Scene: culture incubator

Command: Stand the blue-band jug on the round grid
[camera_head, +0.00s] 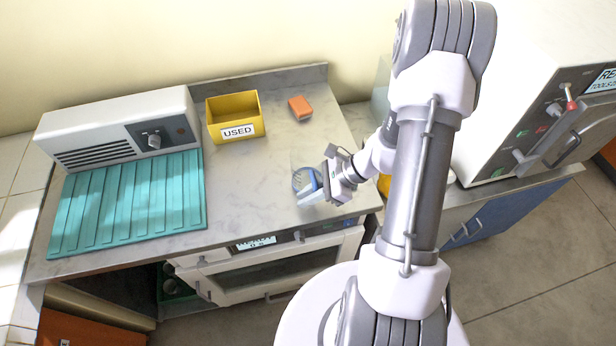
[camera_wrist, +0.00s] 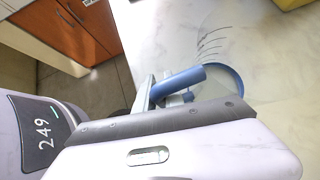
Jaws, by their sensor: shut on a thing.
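The blue-band jug (camera_head: 306,181) is clear with a blue rim or band and shows over the right part of the marble counter, near its front edge. My gripper (camera_head: 334,178) is shut on it from the right. In the wrist view the jug's blue handle (camera_wrist: 178,82) lies at the jaws, and its clear body with dark graduation lines (camera_wrist: 212,45) extends beyond. I cannot tell whether the jug's base touches the counter. I cannot make out the round grid in either view.
A yellow USED bin (camera_head: 236,118) and an orange block (camera_head: 300,107) stand at the back. A ribbed teal mat (camera_head: 128,205) lies left, before a white vented unit (camera_head: 120,130). A white cabinet with a red-knobbed lever (camera_head: 520,110) stands right. The middle counter is clear.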

